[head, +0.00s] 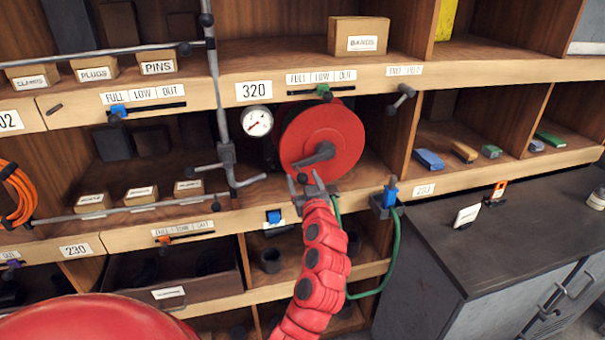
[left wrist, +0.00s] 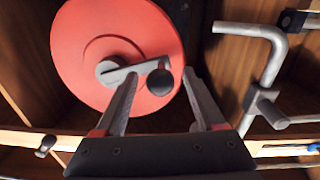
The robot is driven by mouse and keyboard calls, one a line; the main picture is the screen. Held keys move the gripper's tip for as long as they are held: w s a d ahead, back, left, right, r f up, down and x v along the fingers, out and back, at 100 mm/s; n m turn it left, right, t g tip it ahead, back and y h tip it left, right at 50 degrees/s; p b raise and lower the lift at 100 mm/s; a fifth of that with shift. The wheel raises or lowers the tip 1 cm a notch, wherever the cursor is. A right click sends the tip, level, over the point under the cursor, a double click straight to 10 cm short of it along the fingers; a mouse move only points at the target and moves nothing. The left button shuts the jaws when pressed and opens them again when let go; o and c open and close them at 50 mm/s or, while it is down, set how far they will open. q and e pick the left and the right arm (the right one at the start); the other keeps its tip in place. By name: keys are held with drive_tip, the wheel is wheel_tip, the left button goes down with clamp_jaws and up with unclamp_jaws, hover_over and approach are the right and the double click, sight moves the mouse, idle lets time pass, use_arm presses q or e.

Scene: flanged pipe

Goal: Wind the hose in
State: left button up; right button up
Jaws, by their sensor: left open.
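The red hose reel (head: 338,132) is mounted in the shelf bay beside the 320 label. Its grey crank (head: 316,156) lies across its face. In the left wrist view the reel (left wrist: 85,45) fills the upper left, and the crank's dark round knob (left wrist: 159,82) shows between the fingers. My left gripper (head: 304,178) is open just below and in front of the crank; its fingers (left wrist: 160,78) stand either side of the knob, with no clear contact. A green hose (head: 392,250) hangs in a loop to a blue nozzle (head: 390,194) at the shelf edge. My right gripper is not in view.
A grey pipe (head: 222,120) with a valve handle stands left of the reel, beside a round gauge (head: 258,121). A lever (head: 401,98) juts out at the upper right. Small boxes and coloured blocks sit on the shelves. A dark cabinet (head: 450,240) stands at right.

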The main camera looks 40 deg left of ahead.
use_arm(q)
drive_tip(key=shift+w+a, duration=0.25)
clamp_jaws()
idle(1.4)
